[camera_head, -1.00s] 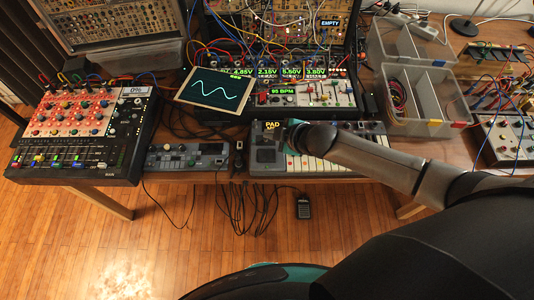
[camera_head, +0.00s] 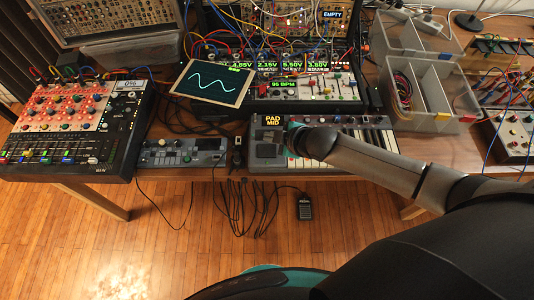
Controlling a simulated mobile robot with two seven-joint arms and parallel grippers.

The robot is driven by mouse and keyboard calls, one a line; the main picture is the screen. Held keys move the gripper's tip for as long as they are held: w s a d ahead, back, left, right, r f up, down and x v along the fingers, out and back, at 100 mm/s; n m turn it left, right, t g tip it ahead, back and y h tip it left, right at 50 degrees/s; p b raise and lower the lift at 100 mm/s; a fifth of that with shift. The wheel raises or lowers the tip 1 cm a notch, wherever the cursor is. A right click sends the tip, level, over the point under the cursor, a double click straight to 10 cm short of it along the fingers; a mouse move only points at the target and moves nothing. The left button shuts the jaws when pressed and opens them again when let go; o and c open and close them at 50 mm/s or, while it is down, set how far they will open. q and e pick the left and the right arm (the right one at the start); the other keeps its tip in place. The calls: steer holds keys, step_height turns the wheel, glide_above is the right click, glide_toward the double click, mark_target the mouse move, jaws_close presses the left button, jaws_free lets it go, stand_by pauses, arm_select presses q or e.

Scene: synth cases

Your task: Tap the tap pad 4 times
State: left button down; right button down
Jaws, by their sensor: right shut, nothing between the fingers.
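The keyboard unit (camera_head: 340,164) lies along the front of the table. Its small screen (camera_head: 272,120) reads "PAD MID". A dark grey pad (camera_head: 268,151) sits at the unit's left end, below the screen, and is probably the tap pad. My right gripper (camera_head: 286,147) is shut and empty. It is over the left part of the keyboard unit, close to the right side of the pad. My wrist hides most of the fingers, so I cannot tell whether they touch anything. My left gripper is out of view.
A grey-blue box (camera_head: 182,153) with knobs stands left of the keyboard unit. A red-topped mixer (camera_head: 66,107) is farther left. A tilted tablet (camera_head: 212,82) and a cabled synth rack (camera_head: 305,88) stand behind. Clear plastic bins (camera_head: 433,106) are at right.

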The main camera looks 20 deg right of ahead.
mark_target(270, 153)
step_height(270, 153, down, 4)
steer(key=shift+r+b, duration=0.1)
steer(key=shift+b, duration=1.15)
steer(key=shift+f, duration=0.2)
stand_by(0.8)
steer(key=shift+f, duration=0.35)
steer(key=shift+f+b, duration=0.4)
stand_by(0.5)
steer(key=shift+r, duration=0.1)
steer(key=shift+r+p, duration=0.7)
steer(key=shift+p, duration=0.25)
